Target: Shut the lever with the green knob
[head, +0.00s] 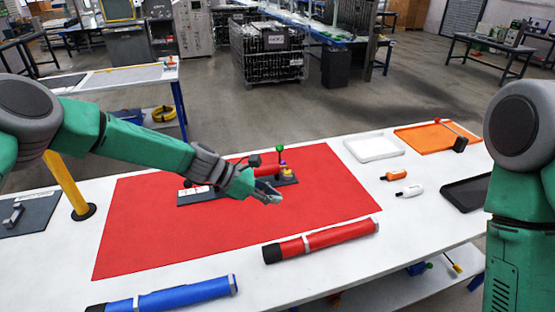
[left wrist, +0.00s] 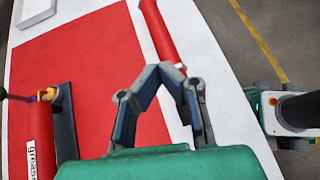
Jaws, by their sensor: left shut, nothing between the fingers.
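The green knob (head: 280,148) tops an upright lever on a dark fixture plate (head: 288,181) on the red mat (head: 340,190). A yellow and purple part sits at the lever's foot. A red tube (head: 266,170) lies on the fixture, partly hidden by my left arm. My left gripper (head: 270,198) is shut and empty, in front of the fixture, apart from the knob. In the left wrist view its fingertips (left wrist: 160,70) meet over the mat's edge. There the green knob (left wrist: 3,92) is at the left edge. My right gripper is out of view.
A loose red tube (head: 322,240) lies at the mat's front edge and a blue tube (head: 170,296) at the table's front. White (head: 372,156) and black trays and two small bottles are at right. A yellow post (head: 68,186) stands at left.

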